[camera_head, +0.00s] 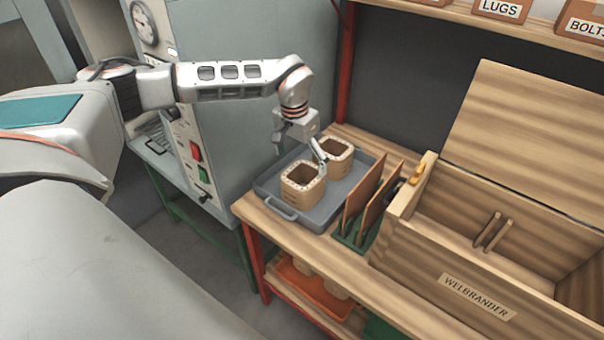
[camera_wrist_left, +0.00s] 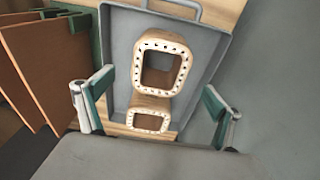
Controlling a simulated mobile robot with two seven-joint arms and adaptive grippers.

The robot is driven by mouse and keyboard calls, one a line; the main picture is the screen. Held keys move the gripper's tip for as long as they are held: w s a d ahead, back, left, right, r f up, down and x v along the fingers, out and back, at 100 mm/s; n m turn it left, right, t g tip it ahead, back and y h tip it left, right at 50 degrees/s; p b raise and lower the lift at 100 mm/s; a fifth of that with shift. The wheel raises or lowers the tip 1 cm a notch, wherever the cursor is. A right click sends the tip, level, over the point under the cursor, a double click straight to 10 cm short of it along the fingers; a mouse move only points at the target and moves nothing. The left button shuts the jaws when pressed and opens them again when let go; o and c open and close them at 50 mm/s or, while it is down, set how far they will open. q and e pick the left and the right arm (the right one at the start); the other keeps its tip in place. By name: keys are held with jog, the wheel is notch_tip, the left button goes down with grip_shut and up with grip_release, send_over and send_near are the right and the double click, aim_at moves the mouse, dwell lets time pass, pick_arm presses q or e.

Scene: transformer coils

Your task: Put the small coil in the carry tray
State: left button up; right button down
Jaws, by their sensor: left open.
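A grey tray (camera_head: 265,190) with handles stands on the wooden bench; its rim also shows in the left wrist view (camera_wrist_left: 116,30). Two tan, square-mouthed coils stand upright in it: a front coil (camera_head: 302,188) and a rear coil (camera_head: 342,160). In the left wrist view the front coil (camera_wrist_left: 163,50) looks larger than the rear coil (camera_wrist_left: 150,122), though distance may add to this. My left gripper (camera_head: 298,150) is open over the back of the tray, with its fingers (camera_wrist_left: 156,110) spread either side of the rear coil. Nothing is gripped. My right gripper is not in view.
Brown boards (camera_head: 372,200) stand in a green rack right of the tray. A wooden crate (camera_head: 440,265) with its lid raised stands farther right. A grey cabinet (camera_head: 225,110) rises on the left. An orange bin (camera_head: 290,275) with tan pieces lies on the lower shelf.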

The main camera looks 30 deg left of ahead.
pick_arm(q)
jog(key=shift+s+r, duration=0.15)
jog(key=shift+r, duration=0.8)
jog(key=shift+s+r, duration=0.1)
jog(key=shift+r, duration=0.85)
